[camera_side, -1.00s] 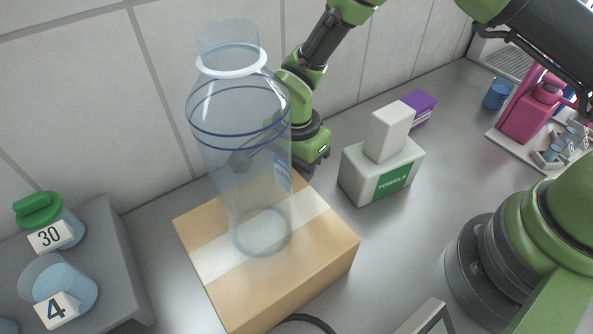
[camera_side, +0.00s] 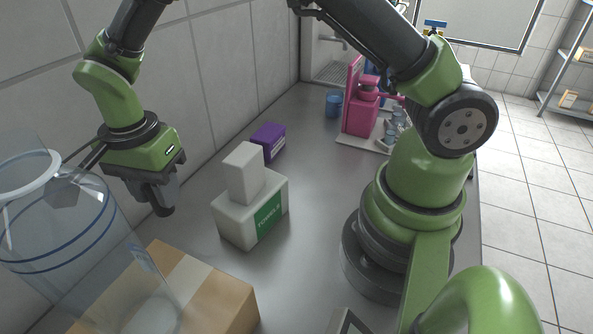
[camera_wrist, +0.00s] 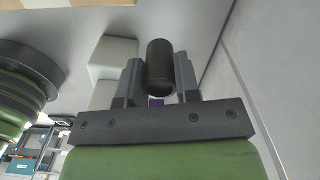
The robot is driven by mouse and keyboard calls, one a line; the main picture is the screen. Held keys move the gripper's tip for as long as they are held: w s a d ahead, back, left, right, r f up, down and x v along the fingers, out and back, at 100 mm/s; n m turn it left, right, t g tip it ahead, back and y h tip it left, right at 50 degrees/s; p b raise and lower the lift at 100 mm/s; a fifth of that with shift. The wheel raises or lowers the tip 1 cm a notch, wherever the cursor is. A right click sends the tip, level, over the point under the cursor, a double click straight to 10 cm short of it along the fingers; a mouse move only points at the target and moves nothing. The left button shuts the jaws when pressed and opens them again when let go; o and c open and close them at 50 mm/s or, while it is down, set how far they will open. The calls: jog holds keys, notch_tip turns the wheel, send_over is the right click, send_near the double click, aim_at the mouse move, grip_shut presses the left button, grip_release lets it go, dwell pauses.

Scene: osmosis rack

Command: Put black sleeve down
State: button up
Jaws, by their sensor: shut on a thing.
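The black sleeve (camera_wrist: 160,66) is a short dark cylinder. In the wrist view it sits between the two fingers of my gripper (camera_wrist: 159,75), which is shut on it. In the side view my gripper (camera_side: 160,195) points down between the clear glass vessel and the towels box, and the dark end of the sleeve (camera_side: 164,210) shows low at its fingers. The sleeve appears to be held above the grey bench (camera_side: 185,225); its exact height is hard to tell.
The tall clear vessel (camera_side: 75,235) stands on a cardboard box (camera_side: 215,300) at lower left. The white towels box (camera_side: 235,220) is right of my gripper, with a purple box (camera_side: 268,140) behind. A pink press (camera_side: 360,112) and blue cup (camera_side: 333,103) stand farther back.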

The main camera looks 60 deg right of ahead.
jog(key=d+m, duration=0.5)
jog(key=d, duration=0.7)
jog(key=s+d+m, duration=1.3)
jog(key=s+d, duration=0.1)
jog(key=d, duration=0.5)
notch_tip(320, 180, down, 10)
jog(key=shift+a+r, duration=0.1)
jog(key=o, duration=0.9)
